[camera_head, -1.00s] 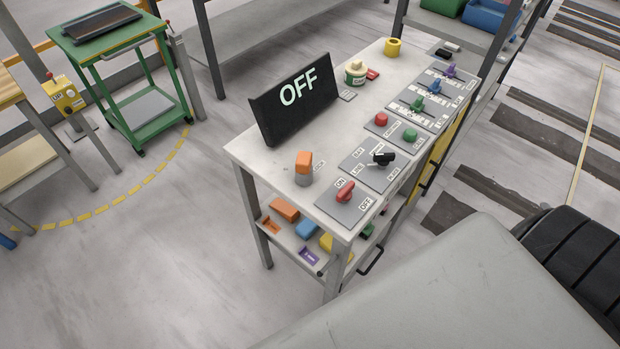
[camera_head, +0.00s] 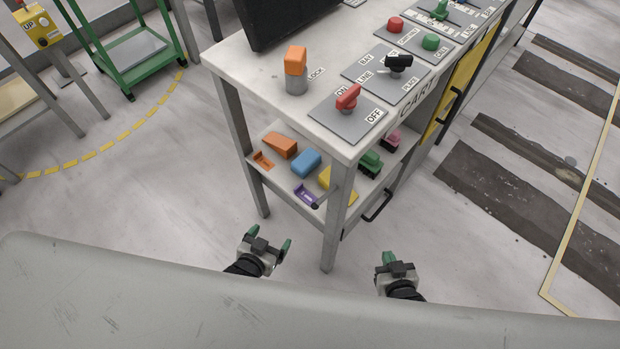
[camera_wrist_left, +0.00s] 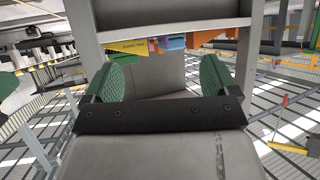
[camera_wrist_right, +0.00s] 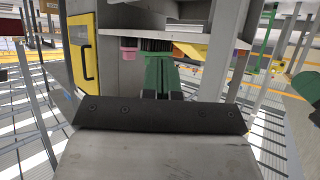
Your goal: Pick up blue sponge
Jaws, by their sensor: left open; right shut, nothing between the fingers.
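The blue sponge (camera_head: 306,162) is a small block on the lower shelf of the cart (camera_head: 283,180), between an orange wedge and a yellow piece. In the left wrist view a blue piece (camera_wrist_left: 172,41) shows beyond the fingers, partly cut off by the shelf edge. My left gripper (camera_head: 266,241) has green fingers spread apart and empty. It is in front of the cart's corner leg, to the left, apart from the sponge. My right gripper (camera_head: 389,258) has its green fingers together with nothing between them, to the right of that leg.
The corner leg (camera_head: 337,220) of the cart stands between my grippers. On the shelf are an orange wedge (camera_head: 280,145), a purple piece (camera_head: 306,194), a green piece (camera_head: 370,163) and a yellow piece (camera_head: 325,177). The tabletop (camera_head: 250,75) with switches covers the shelf.

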